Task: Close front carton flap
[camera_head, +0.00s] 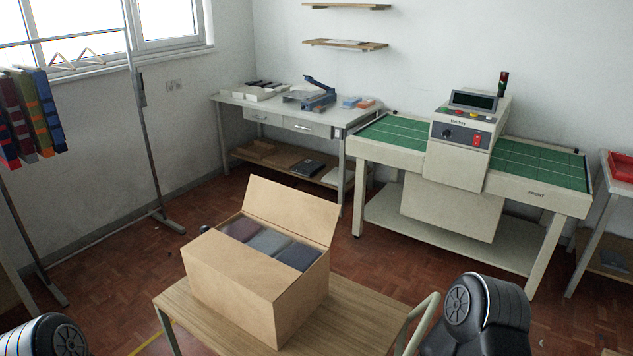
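An open brown cardboard carton (228,290) stands on a small wooden-topped table in the lower middle. Its back flap (292,208) stands up and leans slightly back. Folded dark and grey textiles (268,240) show inside the carton. Neither gripper is in view. Only dark rounded parts of my arms show at the bottom left and bottom right corners.
The wooden tabletop (350,318) has bare room right of the carton. A press machine (461,145) with green beds stands behind at right. A white workbench (280,114) stands at the back. A garment rack with striped textiles (32,112) stands at left.

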